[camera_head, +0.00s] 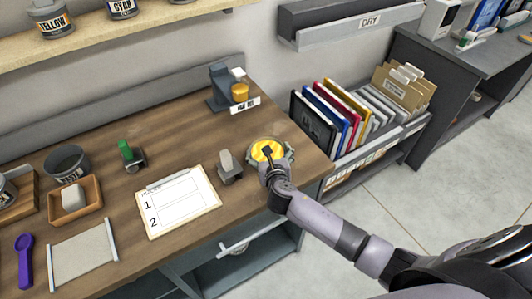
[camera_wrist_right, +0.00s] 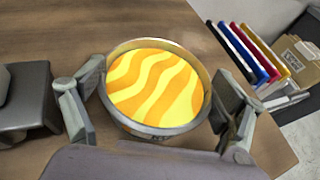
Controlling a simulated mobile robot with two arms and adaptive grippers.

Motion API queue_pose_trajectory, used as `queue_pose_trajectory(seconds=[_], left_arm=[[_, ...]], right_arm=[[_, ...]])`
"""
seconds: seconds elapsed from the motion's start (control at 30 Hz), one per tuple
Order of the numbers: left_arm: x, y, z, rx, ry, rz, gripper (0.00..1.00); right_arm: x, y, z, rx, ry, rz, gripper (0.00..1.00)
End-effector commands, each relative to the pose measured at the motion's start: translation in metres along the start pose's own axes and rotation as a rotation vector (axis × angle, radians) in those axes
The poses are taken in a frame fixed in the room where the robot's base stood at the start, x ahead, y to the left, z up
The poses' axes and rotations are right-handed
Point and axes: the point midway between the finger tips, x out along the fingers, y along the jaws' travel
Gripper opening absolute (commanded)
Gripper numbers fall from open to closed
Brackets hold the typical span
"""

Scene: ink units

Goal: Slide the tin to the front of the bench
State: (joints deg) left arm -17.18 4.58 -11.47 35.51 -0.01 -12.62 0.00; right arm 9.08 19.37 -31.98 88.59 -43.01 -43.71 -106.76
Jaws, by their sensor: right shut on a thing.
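The tin (camera_head: 258,147) is round and open-topped, with a metal rim and yellow and orange wavy stripes inside. It stands upright on the wooden bench (camera_head: 190,130), near the bench's right end. In the right wrist view the tin (camera_wrist_right: 155,88) sits between the two fingers of my right gripper (camera_wrist_right: 158,112), which is shut on its sides. In the head view my right gripper (camera_head: 274,165) reaches it from the front right and partly covers it. My left gripper is not in view.
A clipboard (camera_head: 180,203) marked 1 and 2 and a small grey-handled stamp (camera_head: 229,168) are left of the tin. A grey holder (camera_head: 222,88) stands behind it. A rack of coloured folders (camera_head: 345,115) is beyond the bench's right edge.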

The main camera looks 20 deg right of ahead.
Motion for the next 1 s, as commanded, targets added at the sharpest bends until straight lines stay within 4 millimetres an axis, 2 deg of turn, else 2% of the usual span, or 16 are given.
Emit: queue_pose_trajectory(seconds=[0.27, 0.3, 0.43, 0.77, 0.87, 1.0], left_arm=[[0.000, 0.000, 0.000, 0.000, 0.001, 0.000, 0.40], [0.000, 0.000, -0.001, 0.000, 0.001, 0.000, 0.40], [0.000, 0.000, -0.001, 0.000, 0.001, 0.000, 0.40], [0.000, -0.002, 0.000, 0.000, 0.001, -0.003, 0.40], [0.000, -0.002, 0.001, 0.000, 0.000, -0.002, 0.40], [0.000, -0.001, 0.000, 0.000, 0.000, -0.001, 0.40]], right_arm=[[0.001, -0.001, 0.000, -0.001, -0.001, -0.002, 0.32], [0.001, -0.001, 0.001, -0.001, -0.001, -0.002, 0.91], [0.000, -0.001, 0.001, -0.001, -0.001, -0.002, 1.00], [0.000, 0.000, 0.001, 0.000, -0.002, 0.000, 1.00], [-0.005, 0.000, 0.001, 0.000, -0.002, 0.001, 1.00], [-0.024, 0.000, 0.000, 0.000, -0.001, 0.002, 1.00]])
